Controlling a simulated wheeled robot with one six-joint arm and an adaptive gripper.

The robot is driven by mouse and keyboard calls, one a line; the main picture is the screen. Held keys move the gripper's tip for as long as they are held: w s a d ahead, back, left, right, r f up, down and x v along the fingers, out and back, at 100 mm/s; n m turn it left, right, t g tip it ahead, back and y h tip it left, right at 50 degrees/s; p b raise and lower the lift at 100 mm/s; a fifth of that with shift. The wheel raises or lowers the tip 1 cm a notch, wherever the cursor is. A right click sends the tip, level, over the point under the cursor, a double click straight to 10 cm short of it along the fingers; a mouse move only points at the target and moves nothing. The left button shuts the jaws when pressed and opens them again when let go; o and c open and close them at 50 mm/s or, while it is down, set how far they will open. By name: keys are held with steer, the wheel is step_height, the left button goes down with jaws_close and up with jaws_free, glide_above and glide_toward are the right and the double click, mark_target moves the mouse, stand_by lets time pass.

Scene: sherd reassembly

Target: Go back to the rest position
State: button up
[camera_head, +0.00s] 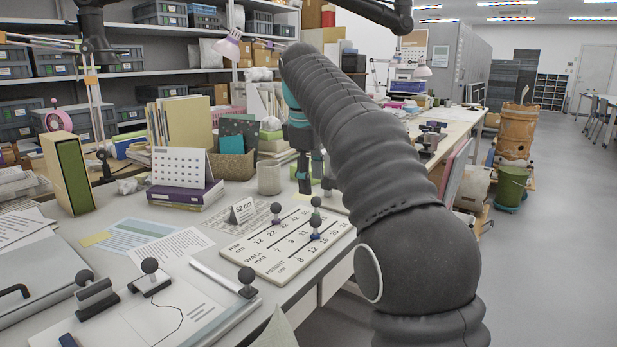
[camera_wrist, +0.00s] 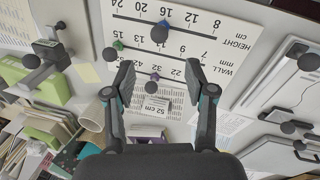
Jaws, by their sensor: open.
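My gripper (camera_head: 314,180) hangs over the table behind the white scale board (camera_head: 262,262), largely overlapped by my dark arm. In the wrist view, its two fingers (camera_wrist: 159,70) are spread apart with nothing held between them. The scale board (camera_wrist: 215,22), marked height, wall and rim, lies beyond the fingertips there. Ball-topped markers stand on it, one at the rim row (camera_head: 276,209) and others near the wall and height rows (camera_head: 316,226). The small "52 cm" card (camera_head: 243,210) stands just behind the board; in the wrist view it shows between the fingers (camera_wrist: 157,104).
A white calendar (camera_head: 181,167) on purple books, a wicker basket (camera_head: 233,165) and a pale cup (camera_head: 269,178) stand behind the board. A drawing sheet with ball-knobbed tools (camera_head: 165,310) lies at the front left.

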steer(key=s+d+f+m+t, duration=0.1)
steer(key=s+d+f+m, duration=0.2)
steer(key=s, duration=0.6)
steer(key=s+d+f+m+t, duration=0.1)
steer(key=s+d+f+m, duration=0.1)
steer(key=s+d+m, duration=0.35)
steer(key=s+d+f+m, duration=0.2)
steer(key=s+f, duration=0.6)
steer(key=s, duration=0.1)
steer(key=s+d+f+m+t+y, duration=0.1)
steer(key=s+f+m, duration=0.1)
steer(key=s+f, duration=0.5)
steer(key=s, duration=0.2)
steer(key=shift+s+d+f+t, duration=0.3)
steer(key=shift+d+f, duration=0.05)
steer(key=shift+d, duration=0.05)
